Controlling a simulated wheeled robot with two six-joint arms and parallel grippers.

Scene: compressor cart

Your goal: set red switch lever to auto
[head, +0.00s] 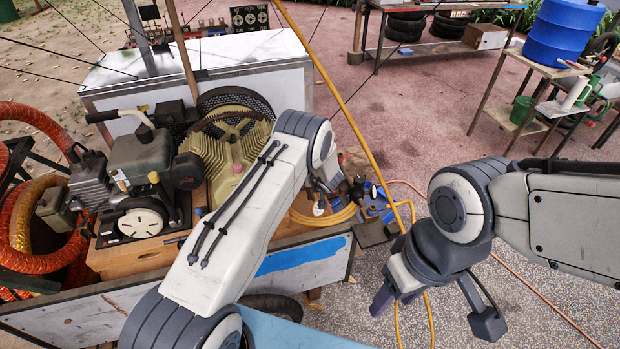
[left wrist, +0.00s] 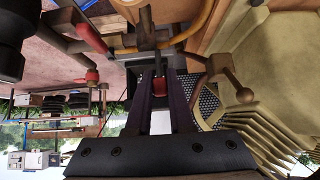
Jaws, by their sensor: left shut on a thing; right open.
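The red switch lever (left wrist: 160,90) shows as a small red tip between the fingertips of my left gripper (left wrist: 160,97) in the left wrist view. The jaws are shut on it. Its base meets dark fittings just beyond the fingertips; I cannot read any position mark. In the head view my left arm reaches over the compressor cart, and its wrist hides the lever. My right gripper (head: 434,308) is open and empty, in front of the paving to the right of the cart.
The cart carries a tan ribbed compressor pump (head: 228,150) and a dark engine (head: 143,165). In the left wrist view, a ball-ended handle (left wrist: 235,85) and a red-handled fitting (left wrist: 90,40) flank the fingers. A blue drum (head: 563,32) stands back right; open paving lies between.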

